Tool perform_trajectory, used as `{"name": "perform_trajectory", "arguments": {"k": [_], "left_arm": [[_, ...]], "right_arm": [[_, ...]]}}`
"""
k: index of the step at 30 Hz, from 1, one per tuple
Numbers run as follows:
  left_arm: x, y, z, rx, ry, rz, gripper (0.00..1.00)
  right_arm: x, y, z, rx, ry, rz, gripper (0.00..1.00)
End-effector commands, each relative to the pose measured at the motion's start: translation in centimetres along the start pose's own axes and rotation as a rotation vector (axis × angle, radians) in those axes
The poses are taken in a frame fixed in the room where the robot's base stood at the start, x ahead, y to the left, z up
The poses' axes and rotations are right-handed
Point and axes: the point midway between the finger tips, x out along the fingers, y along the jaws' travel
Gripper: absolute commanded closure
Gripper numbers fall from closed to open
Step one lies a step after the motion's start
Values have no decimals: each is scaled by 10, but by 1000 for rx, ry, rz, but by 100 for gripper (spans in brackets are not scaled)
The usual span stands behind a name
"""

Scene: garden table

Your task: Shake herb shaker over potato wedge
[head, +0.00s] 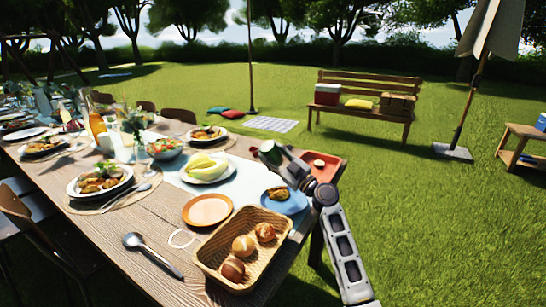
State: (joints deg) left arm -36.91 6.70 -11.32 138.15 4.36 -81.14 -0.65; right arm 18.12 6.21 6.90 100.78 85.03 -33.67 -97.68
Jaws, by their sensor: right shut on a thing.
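My right gripper (281,160) reaches in from the lower right and is shut on the herb shaker (267,148), a small cylinder with green on it. The shaker is tilted and seems held above the table near its far right end. Below the gripper, a browned piece of food (277,193), which looks like the potato wedge, lies on a blue plate (287,208). My left gripper is not in view.
A wicker basket (216,275) with bread rolls stands at the front. An empty orange plate (208,210), a plate of pale green leaves (206,167), an orange tray (321,165) and a spoon (151,255) lie around. Bottles and filled plates crowd the left.

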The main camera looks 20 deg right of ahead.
Motion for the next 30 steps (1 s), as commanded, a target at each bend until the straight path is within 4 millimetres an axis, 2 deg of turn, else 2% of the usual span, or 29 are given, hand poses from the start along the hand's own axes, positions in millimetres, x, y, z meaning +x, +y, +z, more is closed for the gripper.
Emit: {"name": "perform_trajectory", "arguments": {"k": [9,15,17,20,26,30], "left_arm": [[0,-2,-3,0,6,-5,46],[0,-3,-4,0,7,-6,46],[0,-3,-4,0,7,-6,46],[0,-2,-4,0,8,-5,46],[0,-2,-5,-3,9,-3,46],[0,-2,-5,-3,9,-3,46]], "right_arm": [[0,1,-2,-2,1,0,82],[14,22,-35,-8,2,-2,82],[15,23,-38,-3,1,-1,82],[14,21,-34,1,-1,-2,82],[0,0,0,5,-2,0,82],[0,1,-2,-3,2,0,82]]}}
